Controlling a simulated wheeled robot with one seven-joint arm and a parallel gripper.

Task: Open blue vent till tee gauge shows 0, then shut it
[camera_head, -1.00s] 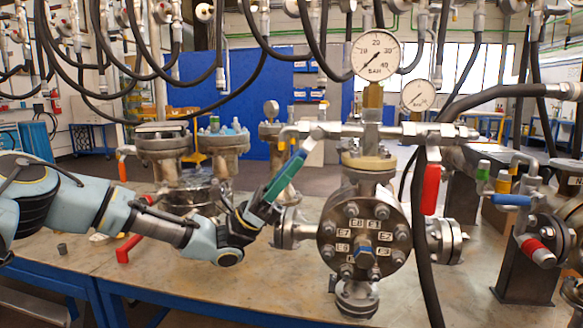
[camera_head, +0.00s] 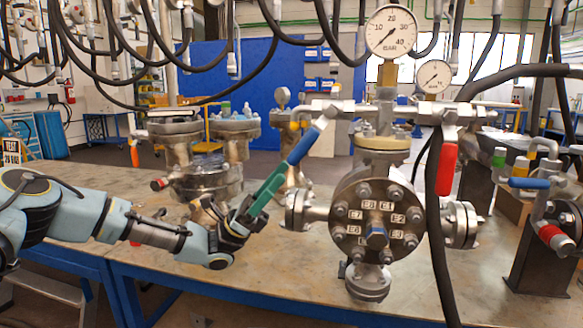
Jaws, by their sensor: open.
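The blue vent handle (camera_head: 304,146) slopes down and left from the left end of the pipe tee (camera_head: 375,112). The tee gauge (camera_head: 391,30), marked in bar, stands above the tee. Its needle points to the lower left, near the low end of the scale; the exact reading is too small to tell. My gripper (camera_head: 284,172), with a long green finger part, is open at the lower end of the blue handle. The green part overlaps or meets the handle's end in the picture; I cannot tell whether they touch.
The flanged vessel (camera_head: 377,219) stands on the bench (camera_head: 270,262) below the tee. A red handle (camera_head: 446,169) hangs right of it, beside a black hose (camera_head: 437,240). A second gauge (camera_head: 433,77) stands behind. Other vessels (camera_head: 205,170) are at left. The front bench is clear.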

